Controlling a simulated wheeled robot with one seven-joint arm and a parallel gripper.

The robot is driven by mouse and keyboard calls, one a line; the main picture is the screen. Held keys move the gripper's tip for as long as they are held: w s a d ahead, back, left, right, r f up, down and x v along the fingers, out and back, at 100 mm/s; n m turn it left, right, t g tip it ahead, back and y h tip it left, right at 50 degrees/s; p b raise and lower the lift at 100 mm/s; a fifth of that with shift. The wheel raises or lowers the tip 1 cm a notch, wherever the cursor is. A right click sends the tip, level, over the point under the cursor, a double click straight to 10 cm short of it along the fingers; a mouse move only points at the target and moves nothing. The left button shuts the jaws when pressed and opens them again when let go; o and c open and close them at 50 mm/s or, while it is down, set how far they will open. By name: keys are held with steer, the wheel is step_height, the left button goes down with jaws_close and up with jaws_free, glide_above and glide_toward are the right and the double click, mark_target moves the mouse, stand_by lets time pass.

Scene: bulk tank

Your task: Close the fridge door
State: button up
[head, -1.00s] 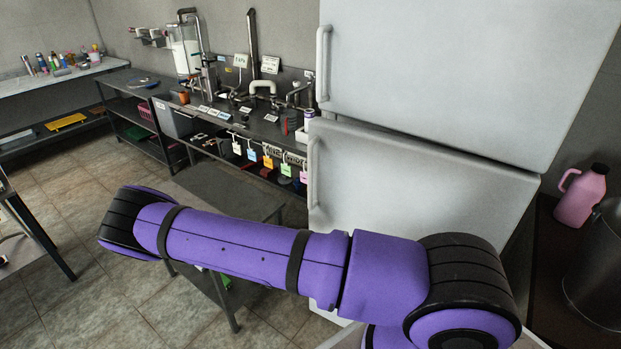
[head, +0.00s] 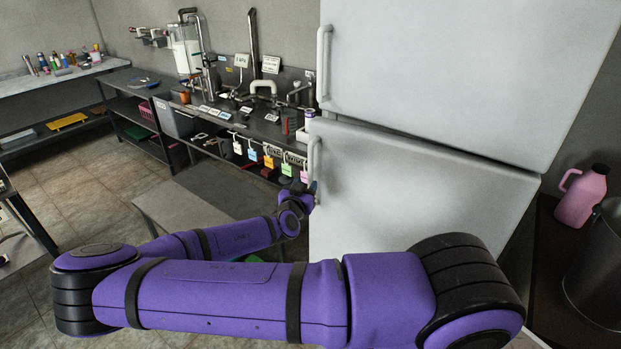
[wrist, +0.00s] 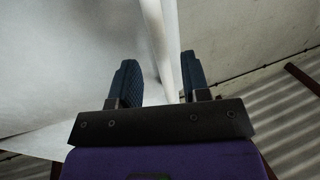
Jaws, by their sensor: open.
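The white fridge has an upper door (head: 440,75) and a lower door (head: 410,190), each with a vertical bar handle on its left side. A thin dark gap separates the doors; I cannot tell surely how far either stands ajar. My gripper (head: 312,190) is at the lower end of the lower door's handle (head: 314,158). In the wrist view my gripper (wrist: 162,82) is open, its two dark padded fingers apart. A white bar, apparently the handle (wrist: 158,45), runs between them, nearer the right finger. The fingers do not visibly clamp it.
A dark bench (head: 240,125) with pipes and hanging coloured tags stands left of the fridge. A low grey table (head: 185,205) is beneath my arm. A pink jug (head: 582,195) and a dark bucket (head: 600,265) are at the right. Tiled floor is open at left.

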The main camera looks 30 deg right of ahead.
mark_target(310, 179)
steer(key=shift+x, duration=2.55)
jaws_close()
